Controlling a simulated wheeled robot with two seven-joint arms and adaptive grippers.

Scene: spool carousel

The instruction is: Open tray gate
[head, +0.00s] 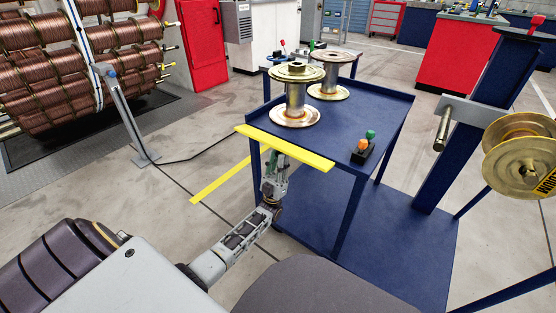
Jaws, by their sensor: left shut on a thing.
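The tray gate, a flat yellow bar (300,153), lies along the near left edge of the blue tray top (345,125) of a cart. My left gripper (279,157) is at the middle of the bar from below, shut on it. The bar covers part of its fingertips. Two empty metal spools, a nearer one (296,92) and a farther one (328,78), stand upright on the tray behind the bar. My right gripper is out of view.
A small control box (364,149) with green and orange knobs sits on the tray's right side. A gold spool (522,155) hangs on a blue post (455,150) at right. A rack of copper spools (75,60) stands at back left.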

